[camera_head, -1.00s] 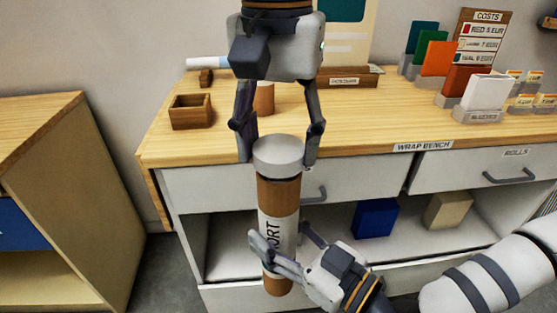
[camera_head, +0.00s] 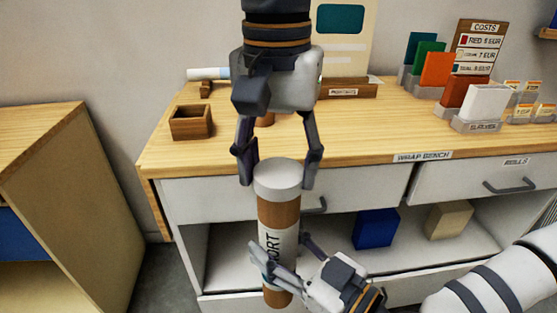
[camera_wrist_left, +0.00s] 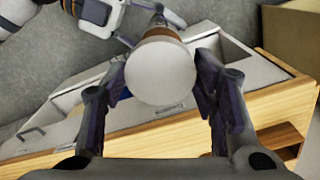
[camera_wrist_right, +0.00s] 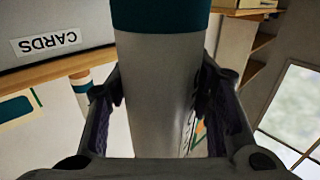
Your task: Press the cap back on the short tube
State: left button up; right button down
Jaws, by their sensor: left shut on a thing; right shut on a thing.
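The short tube (camera_head: 279,213) is brown with a white label reading "ORT" in the head view. It stands nearly upright in front of the bench. Its white cap (camera_head: 279,178) sits at the top end; I cannot tell whether it is fully seated. My left gripper (camera_head: 277,184) is above, fingers down, shut on the cap. In the left wrist view the cap (camera_wrist_left: 160,72) lies between the fingers. My right gripper (camera_head: 280,248) is shut around the lower tube. In the right wrist view the tube (camera_wrist_right: 160,85) shows a grey-white side with a teal band.
The wooden wrap bench (camera_head: 370,135) stands behind, with a small wooden box (camera_head: 191,123), a white tube at the back and coloured card stands at right. A blue box (camera_head: 376,229) and a beige box (camera_head: 449,219) sit on its shelf. A wooden cabinet (camera_head: 60,190) is at left.

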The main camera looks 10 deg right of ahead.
pick_arm(q)
jog(key=shift+f, duration=0.7)
jog(key=o, duration=0.8)
jog(key=shift+o, duration=0.2)
jog(key=shift+r, duration=0.1)
notch_tip(320, 180, up, 12)
